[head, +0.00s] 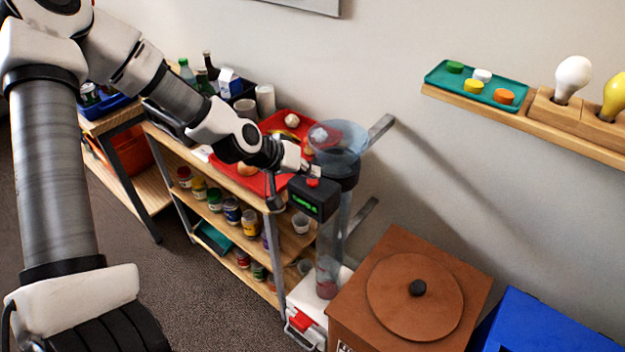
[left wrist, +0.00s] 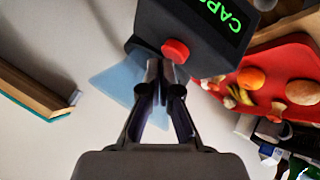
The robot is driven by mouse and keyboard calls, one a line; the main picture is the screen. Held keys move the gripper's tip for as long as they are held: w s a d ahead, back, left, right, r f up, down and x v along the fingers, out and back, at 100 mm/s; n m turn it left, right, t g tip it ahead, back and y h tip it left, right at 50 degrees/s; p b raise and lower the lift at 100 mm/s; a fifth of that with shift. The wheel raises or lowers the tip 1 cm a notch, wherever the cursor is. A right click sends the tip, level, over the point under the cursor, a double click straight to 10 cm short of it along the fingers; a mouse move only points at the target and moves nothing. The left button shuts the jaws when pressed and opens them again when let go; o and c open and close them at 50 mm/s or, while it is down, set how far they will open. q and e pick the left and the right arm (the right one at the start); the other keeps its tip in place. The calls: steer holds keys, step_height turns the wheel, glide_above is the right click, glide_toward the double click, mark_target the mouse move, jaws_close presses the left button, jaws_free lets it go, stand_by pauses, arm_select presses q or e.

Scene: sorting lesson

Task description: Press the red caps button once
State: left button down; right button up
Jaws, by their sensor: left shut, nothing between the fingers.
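The red caps button (left wrist: 175,51) is a round red cap on a black box (left wrist: 207,25) with green lettering that reads CAPS in the left wrist view. In the head view the button (head: 313,182) sits on top of the box (head: 318,197), which is fixed to a clear upright tube (head: 329,245) with a bluish funnel (head: 338,137). My left gripper (head: 306,171) is shut and empty, with its fingertips (left wrist: 164,68) right at the button. I cannot tell whether they touch it. My right gripper is not in view.
A shelf unit (head: 213,219) with jars stands behind, with a red tray (head: 283,121) of food on top. A brown box (head: 405,300) with a round lid stands right of the tube, beside a blue bin (head: 545,325). A wall shelf (head: 520,122) holds a teal tray (head: 437,76) of caps and bulbs.

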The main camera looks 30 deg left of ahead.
arm_select(q)
steer(key=shift+f+b, duration=0.35)
steer(key=shift+f, duration=0.1)
stand_by(0.5)
steer(key=shift+r+p, duration=0.9)
step_height(320, 180, up, 5)
steer(key=p, duration=0.5)
steer(key=shift+r, duration=0.1)
stand_by(0.4)
